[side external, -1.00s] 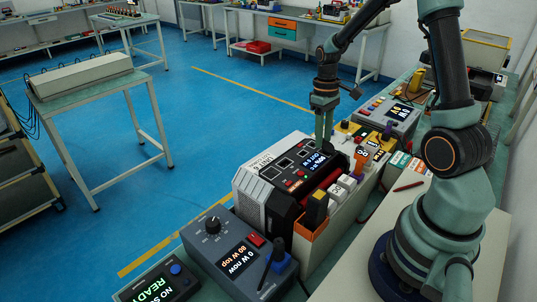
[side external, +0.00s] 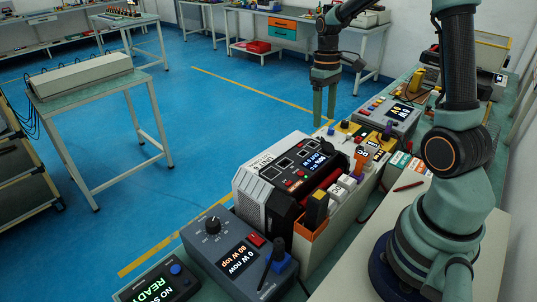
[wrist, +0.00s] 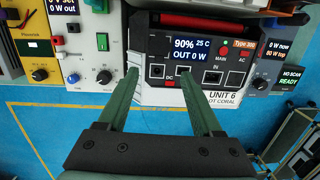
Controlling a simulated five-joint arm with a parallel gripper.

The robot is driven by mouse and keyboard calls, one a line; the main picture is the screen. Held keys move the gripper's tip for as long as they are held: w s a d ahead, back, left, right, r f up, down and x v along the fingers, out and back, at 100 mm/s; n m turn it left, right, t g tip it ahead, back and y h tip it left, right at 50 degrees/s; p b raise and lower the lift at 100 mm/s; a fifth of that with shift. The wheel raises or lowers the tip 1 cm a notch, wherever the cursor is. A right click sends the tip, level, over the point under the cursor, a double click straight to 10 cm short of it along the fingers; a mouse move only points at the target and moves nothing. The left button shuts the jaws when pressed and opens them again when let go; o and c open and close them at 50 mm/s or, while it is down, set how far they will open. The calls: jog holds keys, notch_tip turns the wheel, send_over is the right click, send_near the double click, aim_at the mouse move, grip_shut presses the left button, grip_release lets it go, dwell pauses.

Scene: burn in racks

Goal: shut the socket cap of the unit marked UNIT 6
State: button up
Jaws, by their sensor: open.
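The unit marked UNIT 6 (wrist: 222,97) shows in the wrist view, with a lit display reading 90%, 25 C and OUT 0 W. Several dark square sockets sit in its face, one labelled DC and one IN. I cannot tell which part is the socket cap or how it stands. The same unit (side external: 283,172) stands on the bench in the side view.
A grey-blue meter box (side external: 235,255) with a knob stands in front of the unit. Colored switch boxes and another display unit (side external: 390,115) stand to the right and behind. A red pen (side external: 408,187) lies on the bench. Open floor (side external: 200,110) lies to the left.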

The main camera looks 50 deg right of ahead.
aim_at(323, 140)
jog(key=r, duration=0.5)
jog(key=shift+w+d+r, duration=0.1)
jog(key=shift+w+r, duration=0.1)
jog(key=shift+w, duration=0.05)
jog(key=shift+c, duration=0.4)
jog(key=shift+t+h, duration=0.3)
jog(key=shift+t, duration=0.2)
jog(key=f, duration=0.4)
jog(key=s+f, duration=0.1)
jog(key=f, duration=0.7)
jog(key=shift+s+a+f, duration=0.15)
jog(key=shift+s+a, duration=0.05)
jog(key=shift+a, duration=0.05)
grip_shut()
